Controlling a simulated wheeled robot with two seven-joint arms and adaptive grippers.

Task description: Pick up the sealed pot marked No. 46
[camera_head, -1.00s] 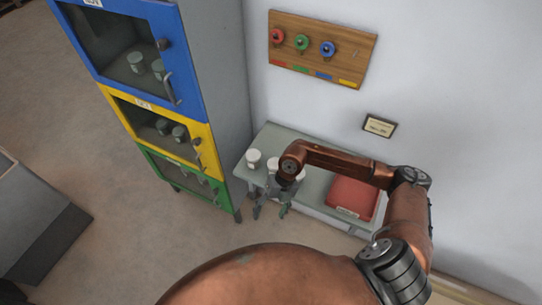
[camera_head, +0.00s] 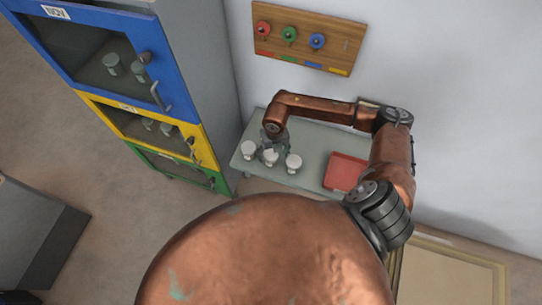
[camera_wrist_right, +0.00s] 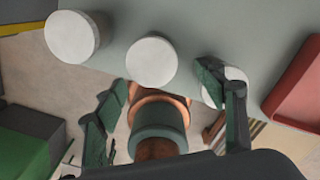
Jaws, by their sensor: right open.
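Three pots with white lids stand upright in a row on the grey-green table: a left pot (camera_head: 249,149), a middle pot (camera_head: 270,157) and a right pot (camera_head: 293,162). No number is readable on any of them. My right gripper (camera_head: 271,139) is at the row, close to the middle pot. In the right wrist view it is open and empty (camera_wrist_right: 163,82). There the middle pot's lid (camera_wrist_right: 151,62) lies between the finger directions, the left pot (camera_wrist_right: 72,38) is beside it, and a finger partly hides the right pot (camera_wrist_right: 237,75). My left gripper is out of view.
A red tray (camera_head: 345,172) lies on the table's right part (camera_head: 312,143). A cabinet with blue (camera_head: 152,90), yellow (camera_head: 195,132) and green doors stands left, with more pots behind its windows. A board with coloured knobs (camera_head: 335,48) hangs on the wall.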

